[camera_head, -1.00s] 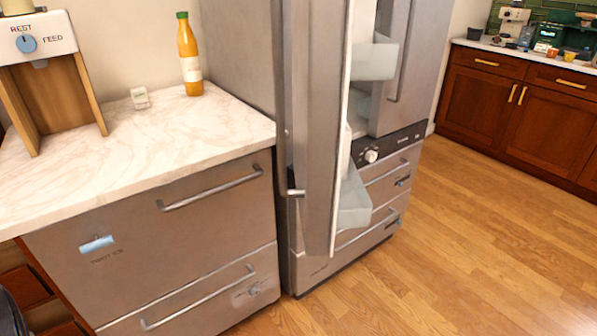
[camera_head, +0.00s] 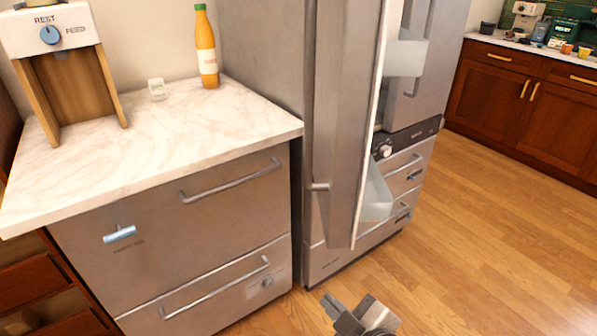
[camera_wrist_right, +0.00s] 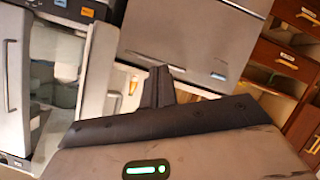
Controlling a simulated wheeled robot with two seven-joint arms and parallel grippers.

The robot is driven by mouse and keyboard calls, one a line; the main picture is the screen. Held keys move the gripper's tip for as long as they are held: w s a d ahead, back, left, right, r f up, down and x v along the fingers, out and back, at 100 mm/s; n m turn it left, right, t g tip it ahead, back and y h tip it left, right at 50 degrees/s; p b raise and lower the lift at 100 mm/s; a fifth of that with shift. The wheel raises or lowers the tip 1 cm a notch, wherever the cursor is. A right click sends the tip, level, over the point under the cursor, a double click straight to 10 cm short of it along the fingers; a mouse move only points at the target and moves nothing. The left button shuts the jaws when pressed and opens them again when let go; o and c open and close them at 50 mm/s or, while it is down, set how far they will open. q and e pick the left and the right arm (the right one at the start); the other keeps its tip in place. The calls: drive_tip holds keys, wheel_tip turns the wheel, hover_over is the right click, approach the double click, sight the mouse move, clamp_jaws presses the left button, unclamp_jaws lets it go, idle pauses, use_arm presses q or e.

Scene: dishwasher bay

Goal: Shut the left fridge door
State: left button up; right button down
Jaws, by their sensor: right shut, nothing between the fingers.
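The left fridge door (camera_head: 340,130) stands wide open in the head view, swung out towards me. I see its grey outer face, its pale inner edge and clear shelf bins (camera_head: 376,195) on its inner side. My right gripper (camera_head: 332,303) is at the bottom edge of the head view, low over the floor, below the door and apart from it in the picture. It is shut and empty. In the right wrist view its dark fingers (camera_wrist_right: 158,88) are together, with the open fridge interior (camera_wrist_right: 58,68) to the left. My left gripper is not in view.
The fridge's right door (camera_head: 440,70) looks shut, with drawers below. A marble counter (camera_head: 170,135) with a bottle (camera_head: 206,50) and a dispenser (camera_head: 60,60) stands left of the fridge, over steel drawers (camera_head: 190,230). The wood floor (camera_head: 480,240) on the right is clear.

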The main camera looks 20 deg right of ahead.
sight(332, 177)
drive_tip(key=w+r+n+t+p, duration=0.1)
drive_tip(key=w+r+n+t, duration=0.15)
drive_tip(key=r+n, duration=0.4)
drive_tip(key=w+r+n+t, duration=0.2)
drive_tip(key=w+r+n, duration=0.15)
drive_tip(key=r, duration=0.65)
use_arm(q)
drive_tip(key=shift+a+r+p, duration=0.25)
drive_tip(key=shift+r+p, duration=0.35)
drive_tip(key=shift+p, duration=0.5)
use_arm(e)
drive_tip(key=shift+n, duration=0.3)
drive_tip(key=w+d, duration=0.1)
drive_tip(key=w, duration=0.1)
drive_tip(key=w+d, duration=0.1)
drive_tip(key=w, duration=0.2)
drive_tip(key=w+d, duration=0.1)
drive_tip(key=w, duration=0.2)
drive_tip(key=shift+d, duration=0.25)
